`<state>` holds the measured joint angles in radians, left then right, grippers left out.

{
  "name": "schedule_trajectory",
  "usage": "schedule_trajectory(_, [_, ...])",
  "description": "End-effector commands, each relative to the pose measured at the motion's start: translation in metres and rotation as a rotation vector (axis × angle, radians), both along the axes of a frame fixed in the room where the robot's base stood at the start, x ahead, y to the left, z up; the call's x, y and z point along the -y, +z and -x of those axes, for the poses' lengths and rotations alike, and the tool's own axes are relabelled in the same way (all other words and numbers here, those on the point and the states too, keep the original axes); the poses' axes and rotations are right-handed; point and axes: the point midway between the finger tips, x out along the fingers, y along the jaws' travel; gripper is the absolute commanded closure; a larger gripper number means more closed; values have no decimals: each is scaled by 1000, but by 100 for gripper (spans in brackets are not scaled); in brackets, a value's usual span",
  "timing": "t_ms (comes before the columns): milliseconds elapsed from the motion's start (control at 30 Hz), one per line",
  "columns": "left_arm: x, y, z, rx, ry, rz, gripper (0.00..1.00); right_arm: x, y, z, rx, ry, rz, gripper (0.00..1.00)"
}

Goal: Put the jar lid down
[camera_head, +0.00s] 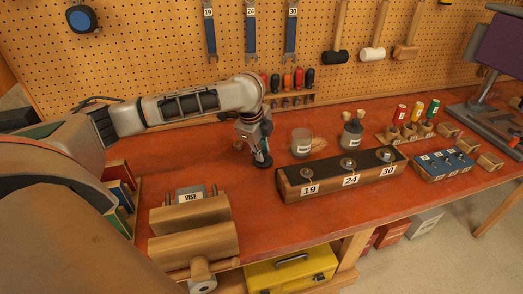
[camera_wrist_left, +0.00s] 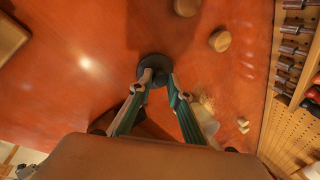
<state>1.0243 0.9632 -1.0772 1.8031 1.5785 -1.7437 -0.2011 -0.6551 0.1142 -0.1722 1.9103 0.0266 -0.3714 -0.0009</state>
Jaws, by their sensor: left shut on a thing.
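The jar lid (camera_head: 263,160) is a dark round disc, held low over the red bench top. It also shows in the left wrist view (camera_wrist_left: 153,58), at my fingertips. My left gripper (camera_head: 260,150) is shut on it, pointing down; its two fingers (camera_wrist_left: 155,78) close on the lid's middle. I cannot tell whether the lid touches the bench. An open glass jar (camera_head: 301,144) with a label stands to the right of the lid, apart from it. A darker jar (camera_head: 351,136) stands farther right. My right gripper is not in view.
A long block (camera_head: 335,183) labelled 19, 24 and 30 lies right of the lid. A wooden vise (camera_head: 192,225) stands at front left. Screwdrivers (camera_head: 287,80) hang in a rack behind. The bench (camera_head: 255,205) is clear between vise and block.

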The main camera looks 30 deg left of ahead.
Motion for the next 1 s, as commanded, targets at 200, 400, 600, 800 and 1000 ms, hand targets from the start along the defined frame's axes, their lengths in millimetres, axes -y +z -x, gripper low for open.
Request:
schedule_trajectory(200, [0, 0, 0, 1, 0, 0, 100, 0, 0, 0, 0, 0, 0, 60])
schedule_trajectory(400, [0, -2, 0, 1, 0, 0, 69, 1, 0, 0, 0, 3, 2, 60])
schedule_trajectory(600, [0, -2, 0, 1, 0, 0, 65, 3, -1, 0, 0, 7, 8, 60])
schedule_trajectory(800, [0, 0, 0, 2, 0, 0, 65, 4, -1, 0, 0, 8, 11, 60])
schedule_trajectory(1000, [0, 23, 6, 4, 0, 0, 65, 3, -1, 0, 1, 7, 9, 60])
